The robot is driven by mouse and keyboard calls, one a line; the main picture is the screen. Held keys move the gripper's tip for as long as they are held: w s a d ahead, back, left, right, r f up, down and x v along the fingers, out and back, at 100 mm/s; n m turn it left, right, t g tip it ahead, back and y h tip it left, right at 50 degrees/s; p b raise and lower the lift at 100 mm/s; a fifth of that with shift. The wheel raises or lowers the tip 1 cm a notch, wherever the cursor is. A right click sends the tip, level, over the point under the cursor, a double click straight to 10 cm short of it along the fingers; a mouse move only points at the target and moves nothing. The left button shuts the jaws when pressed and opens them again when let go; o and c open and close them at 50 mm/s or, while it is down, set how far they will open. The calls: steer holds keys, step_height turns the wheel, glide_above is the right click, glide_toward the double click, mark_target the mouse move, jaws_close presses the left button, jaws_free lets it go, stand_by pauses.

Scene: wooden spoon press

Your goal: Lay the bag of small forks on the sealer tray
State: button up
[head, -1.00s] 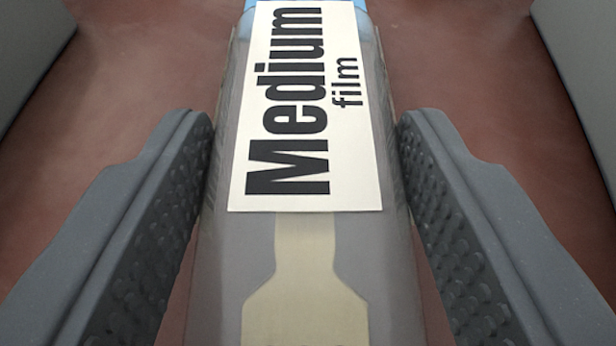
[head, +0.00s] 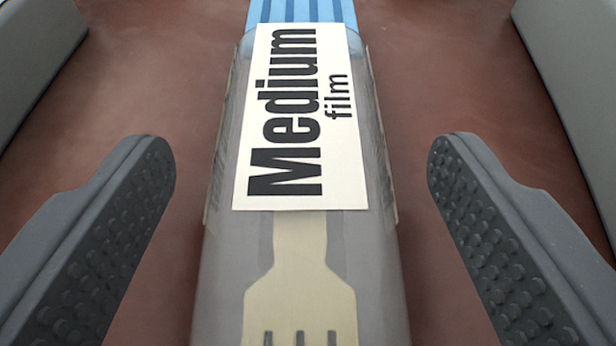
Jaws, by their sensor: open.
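A long clear bag (head: 225,270) lies lengthwise down the middle of the head view. A pale wooden fork (head: 300,285) shows through it, its tines at the lower edge. A white label (head: 345,180) on the bag reads "Medium film". My gripper (head: 302,160) is open, with one studded grey finger on each side of the bag. Clear gaps show between both fingers and the bag. The near end of the bag is cut off by the frame. I cannot tell whether the surface under it is the sealer tray.
A reddish-brown surface (head: 165,85) lies beneath the bag. Grey walls (head: 35,60) and (head: 575,70) run along its left and right sides. A blue ribbed strip (head: 297,10) shows at the far end of the bag. Bare surface lies between the bag and each wall.

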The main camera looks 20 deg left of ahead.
steer(key=p+v, duration=0.3)
steer(key=v, duration=0.9)
steer(key=shift+s, duration=0.2)
steer(key=shift+a, duration=0.15)
